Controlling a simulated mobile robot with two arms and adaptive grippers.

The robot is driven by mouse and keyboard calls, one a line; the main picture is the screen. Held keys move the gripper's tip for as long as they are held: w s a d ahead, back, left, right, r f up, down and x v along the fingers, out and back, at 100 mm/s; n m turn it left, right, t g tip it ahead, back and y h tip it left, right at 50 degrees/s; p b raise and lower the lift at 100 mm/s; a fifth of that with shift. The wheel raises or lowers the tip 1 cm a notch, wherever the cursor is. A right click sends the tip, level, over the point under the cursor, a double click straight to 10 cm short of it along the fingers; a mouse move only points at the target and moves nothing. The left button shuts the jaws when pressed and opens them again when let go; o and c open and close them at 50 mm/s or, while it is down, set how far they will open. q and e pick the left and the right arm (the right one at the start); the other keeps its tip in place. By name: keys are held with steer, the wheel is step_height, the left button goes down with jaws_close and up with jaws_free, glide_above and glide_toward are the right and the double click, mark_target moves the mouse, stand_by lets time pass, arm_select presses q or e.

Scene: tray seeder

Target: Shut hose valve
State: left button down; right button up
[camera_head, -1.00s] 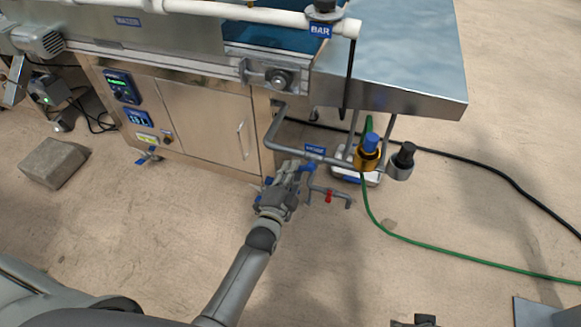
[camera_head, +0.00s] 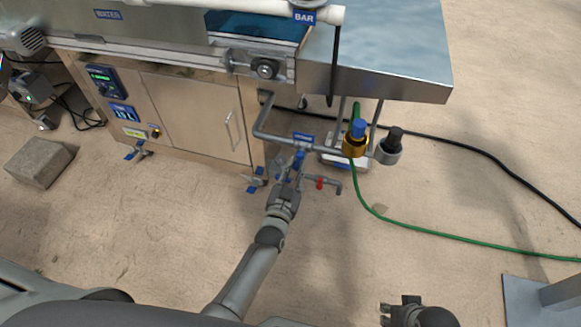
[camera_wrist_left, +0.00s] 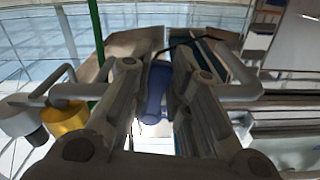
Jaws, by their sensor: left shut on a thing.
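The hose valve's blue lever (camera_head: 299,159) is on the grey pipework in front of the cabinet's right end, below a small blue label (camera_head: 303,138). My left gripper (camera_head: 287,180) reaches up to it from below. In the left wrist view the blue lever (camera_wrist_left: 155,93) lies between the two fingers of my left gripper (camera_wrist_left: 160,85), which are shut on it. The fingers hide much of the valve body. My right gripper (camera_head: 388,315) is at the bottom edge, far from the valve; its opening is too small to judge.
A short tap with a red handle (camera_head: 320,183) is just right of my left gripper. A gold regulator with blue knob (camera_head: 356,143) and a black-knobbed one (camera_head: 389,149) stand further right. A green hose (camera_head: 430,233) crosses the floor. Open floor lies in front.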

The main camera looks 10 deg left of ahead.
arm_select(q)
steer(key=shift+d+f+n, duration=0.1)
steer(key=shift+d+n, duration=0.4)
steer(key=shift+n, duration=0.6)
steer(key=shift+d, duration=0.1)
steer(key=c, duration=1.3)
jaws_free()
steer(key=shift+c, duration=0.2)
steer(key=s, duration=1.2)
steer(key=shift+a, duration=0.25)
